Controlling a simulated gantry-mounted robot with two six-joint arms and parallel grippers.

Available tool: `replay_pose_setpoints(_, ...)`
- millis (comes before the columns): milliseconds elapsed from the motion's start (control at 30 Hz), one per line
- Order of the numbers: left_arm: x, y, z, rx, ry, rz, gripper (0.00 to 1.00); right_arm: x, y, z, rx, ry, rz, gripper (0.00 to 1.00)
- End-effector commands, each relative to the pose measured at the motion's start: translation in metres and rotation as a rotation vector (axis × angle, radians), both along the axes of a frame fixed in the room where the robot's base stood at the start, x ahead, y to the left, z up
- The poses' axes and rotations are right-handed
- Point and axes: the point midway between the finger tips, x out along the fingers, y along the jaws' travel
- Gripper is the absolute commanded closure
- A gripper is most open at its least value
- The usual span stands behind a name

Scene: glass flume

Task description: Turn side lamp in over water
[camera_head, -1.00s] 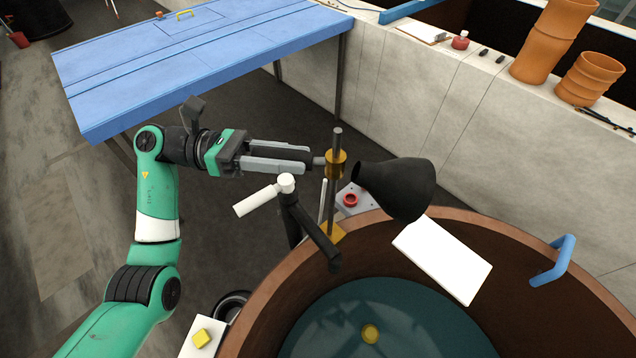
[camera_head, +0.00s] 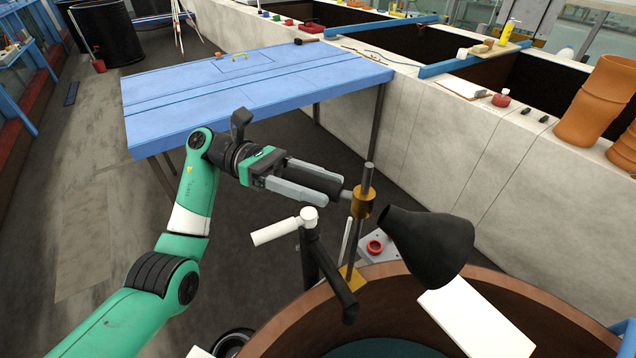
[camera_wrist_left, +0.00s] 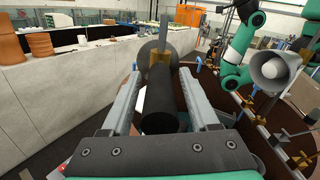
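The side lamp has a black conical shade (camera_head: 437,247), a brass clamp (camera_head: 364,198) on a grey upright post, and a black cylindrical handle. The shade hangs to the right of the post, over the rim area of the round brown tank (camera_head: 290,333). A strip of dark water (camera_head: 385,348) shows at the bottom edge. My left gripper (camera_head: 331,187) has one finger on each side of the handle. The left wrist view shows the handle (camera_wrist_left: 161,103) between the fingers, with narrow gaps beside it. A second green arm (camera_wrist_left: 240,45) shows there; its gripper is unclear.
A white-handled black pipe fitting (camera_head: 309,228) stands just below my left gripper. A white panel (camera_head: 478,318) lies at the tank rim under the shade. A blue table (camera_head: 250,95) stands behind.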

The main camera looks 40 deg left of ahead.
Motion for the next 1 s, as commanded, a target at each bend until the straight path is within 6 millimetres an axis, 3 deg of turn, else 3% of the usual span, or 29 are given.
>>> replay_pose_setpoints(367, -0.001, 0.005, -0.001, 0.001, 0.001, 0.002, 0.33, 0.000, 0.000, -0.001, 0.000, 0.000, 0.000, 0.33)
replay_pose_setpoints(700, -0.013, 0.062, -0.001, 0.000, 0.002, 0.004, 0.33, 0.000, 0.000, -0.010, 0.000, 0.000, 0.000, 0.33)
replay_pose_setpoints(1000, -0.017, 0.074, 0.000, 0.001, 0.000, 0.001, 0.33, 0.000, 0.000, -0.011, 0.000, 0.000, 0.000, 0.33)
